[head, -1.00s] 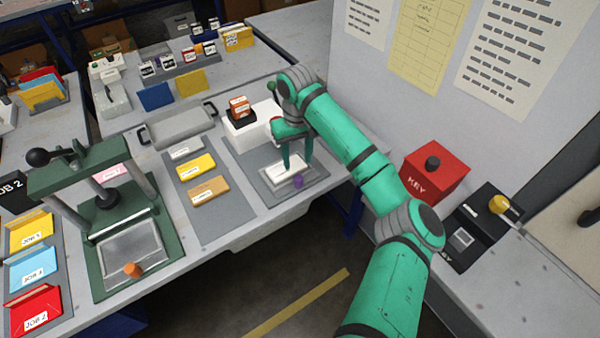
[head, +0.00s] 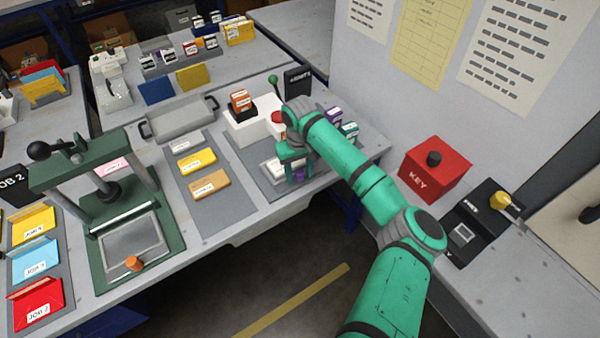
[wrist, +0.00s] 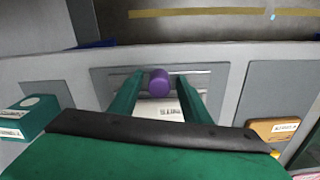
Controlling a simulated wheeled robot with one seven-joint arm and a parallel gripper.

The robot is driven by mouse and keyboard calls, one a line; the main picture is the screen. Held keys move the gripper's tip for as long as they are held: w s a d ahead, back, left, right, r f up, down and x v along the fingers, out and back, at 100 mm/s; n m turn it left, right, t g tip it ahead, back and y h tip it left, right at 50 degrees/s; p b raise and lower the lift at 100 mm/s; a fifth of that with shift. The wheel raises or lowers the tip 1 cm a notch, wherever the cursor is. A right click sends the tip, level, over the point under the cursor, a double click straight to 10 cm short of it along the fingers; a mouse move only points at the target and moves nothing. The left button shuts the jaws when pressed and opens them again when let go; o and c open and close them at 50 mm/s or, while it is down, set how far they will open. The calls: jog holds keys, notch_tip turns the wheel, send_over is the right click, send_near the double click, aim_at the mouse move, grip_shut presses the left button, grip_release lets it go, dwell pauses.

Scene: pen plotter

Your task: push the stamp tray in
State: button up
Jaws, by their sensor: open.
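The stamp tray (head: 271,171) sits in the grey panel at the front edge of the bench, with a white labelled piece (wrist: 170,110) on it. A purple knob (head: 299,174) stands at its front side; it also shows in the wrist view (wrist: 159,82). My gripper (head: 297,176) is open and low over the tray, fingers pointing down. In the wrist view its two fingers lie on either side of the knob, with gaps; I cannot tell whether either touches it. My gripper hides part of the tray in the head view.
Purple and green stamps (head: 341,122) stand right of my arm. A pad with grey, yellow and orange cards (head: 197,160) lies left. A green press (head: 110,200) stands further left.

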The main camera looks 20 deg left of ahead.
jog(key=shift+c, duration=0.3)
grip_shut()
jog(key=w+a, duration=0.4)
jog(key=a, duration=0.1)
jog(key=w+a, duration=0.2)
jog(key=a, duration=0.1)
jog(key=shift+w+r, duration=0.15)
jog(key=shift+w, duration=0.15)
jog(key=shift+o, duration=0.3)
grip_release()
jog(key=shift+s, duration=0.1)
notch_tip(320, 180, up, 11)
